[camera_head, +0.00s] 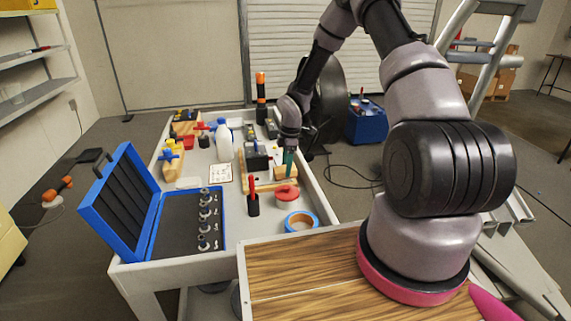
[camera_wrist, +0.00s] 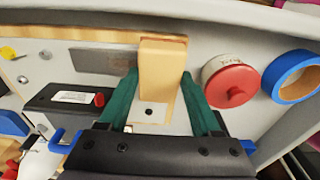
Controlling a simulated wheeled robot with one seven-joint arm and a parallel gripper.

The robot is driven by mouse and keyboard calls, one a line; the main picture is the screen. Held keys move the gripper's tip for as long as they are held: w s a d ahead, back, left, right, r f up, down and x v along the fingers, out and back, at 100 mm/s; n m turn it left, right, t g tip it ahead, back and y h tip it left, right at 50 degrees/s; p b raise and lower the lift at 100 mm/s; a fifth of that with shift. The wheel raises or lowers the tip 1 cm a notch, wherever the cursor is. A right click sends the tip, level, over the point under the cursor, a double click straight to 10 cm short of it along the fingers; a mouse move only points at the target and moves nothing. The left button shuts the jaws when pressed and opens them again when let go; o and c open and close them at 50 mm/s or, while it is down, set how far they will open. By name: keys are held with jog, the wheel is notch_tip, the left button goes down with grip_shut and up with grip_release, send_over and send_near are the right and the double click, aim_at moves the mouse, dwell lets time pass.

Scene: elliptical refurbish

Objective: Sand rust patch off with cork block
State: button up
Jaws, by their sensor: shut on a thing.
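My gripper (camera_wrist: 160,76) has its two teal fingers on either side of a tan cork block (camera_wrist: 160,66), shut on it. In the head view my gripper (camera_head: 289,158) points down over the far-right part of the white cart, and the fingers partly hide the block. In the wrist view a grey flat plate (camera_wrist: 104,62) lies left of the block, next to a wooden strip (camera_wrist: 60,33). I cannot make out a rust patch. Whether the block touches the surface below is unclear.
The white cart (camera_head: 165,273) is crowded. A red-lidded tin (camera_wrist: 231,84) and blue tape roll (camera_wrist: 291,76) lie right of the block. A black box (camera_wrist: 68,98) is at left. An open blue case (camera_head: 125,204) and white bottle (camera_head: 224,142) stand farther left.

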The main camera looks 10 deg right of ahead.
jog(key=shift+r, duration=3)
jog(key=shift+r, duration=0.1)
jog(key=shift+r, duration=1.4)
